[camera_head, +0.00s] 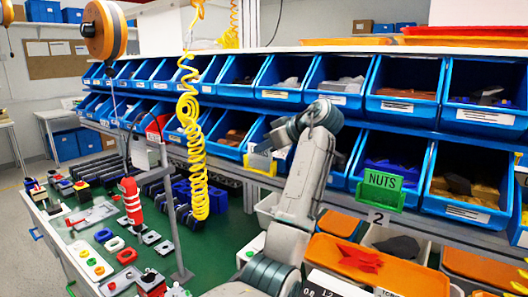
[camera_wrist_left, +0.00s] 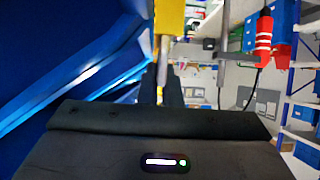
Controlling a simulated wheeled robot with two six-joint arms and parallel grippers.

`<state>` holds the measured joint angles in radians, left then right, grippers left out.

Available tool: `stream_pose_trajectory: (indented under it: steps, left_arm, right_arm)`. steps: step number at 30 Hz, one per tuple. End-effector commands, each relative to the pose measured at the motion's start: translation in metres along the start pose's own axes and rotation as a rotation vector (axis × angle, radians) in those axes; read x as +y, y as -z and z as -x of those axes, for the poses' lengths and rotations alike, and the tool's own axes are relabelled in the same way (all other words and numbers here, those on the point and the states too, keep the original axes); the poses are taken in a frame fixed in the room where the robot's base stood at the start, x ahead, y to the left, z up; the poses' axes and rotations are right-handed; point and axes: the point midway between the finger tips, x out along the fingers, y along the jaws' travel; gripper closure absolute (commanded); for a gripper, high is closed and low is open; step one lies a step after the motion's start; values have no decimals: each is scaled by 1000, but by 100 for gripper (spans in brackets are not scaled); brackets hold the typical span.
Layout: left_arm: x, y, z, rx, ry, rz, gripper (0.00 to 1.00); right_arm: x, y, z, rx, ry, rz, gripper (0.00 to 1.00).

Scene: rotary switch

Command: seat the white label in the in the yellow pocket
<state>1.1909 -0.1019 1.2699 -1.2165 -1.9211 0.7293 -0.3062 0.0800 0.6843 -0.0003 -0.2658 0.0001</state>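The yellow pocket (camera_head: 262,164) hangs on the front of a blue bin in the lower row, left of my arm in the head view. It shows as a yellow strip at the top of the left wrist view (camera_wrist_left: 170,16). My left gripper (camera_wrist_left: 163,88) has its dark fingers close together around a thin pale strip, the white label (camera_wrist_left: 163,60) seen nearly edge-on, just short of the yellow pocket. In the head view the fingers are small and partly hidden by my wrist, so contact with the pocket cannot be told. My right gripper is not in view.
A green pocket with a NUTS label (camera_head: 382,188) is on a bin to the right. A yellow coiled hose (camera_head: 190,130) hangs left of the pocket. A red cylindrical tool (camera_head: 131,200) hangs above the green bench. Orange bins (camera_head: 405,272) stand at the lower right.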

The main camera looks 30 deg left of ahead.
Motion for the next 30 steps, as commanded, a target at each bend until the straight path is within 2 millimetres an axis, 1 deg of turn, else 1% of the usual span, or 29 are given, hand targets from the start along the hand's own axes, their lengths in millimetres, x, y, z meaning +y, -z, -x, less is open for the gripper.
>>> stream_pose_trajectory:
  steps: [2,9,13,20,23,26,29,30]
  left_arm:
    - [0,2,1,0,-1,1,100]
    - [0,-2,-1,0,-1,0,100]
    - [0,-2,-1,0,-1,0,74]
    - [0,-1,-1,0,-1,0,74]
    - [0,2,1,0,-1,1,74]
    - [0,1,11,0,-4,0,74]
    - [0,0,29,0,-5,0,74]
    - [0,1,38,-1,-5,1,74]
  right_arm:
    - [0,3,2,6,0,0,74]
    - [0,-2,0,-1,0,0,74]
    - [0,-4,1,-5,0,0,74]
    - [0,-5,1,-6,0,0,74]
    - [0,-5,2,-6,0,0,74]
    - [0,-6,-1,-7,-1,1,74]
    - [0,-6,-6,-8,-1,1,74]
    - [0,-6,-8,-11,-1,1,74]
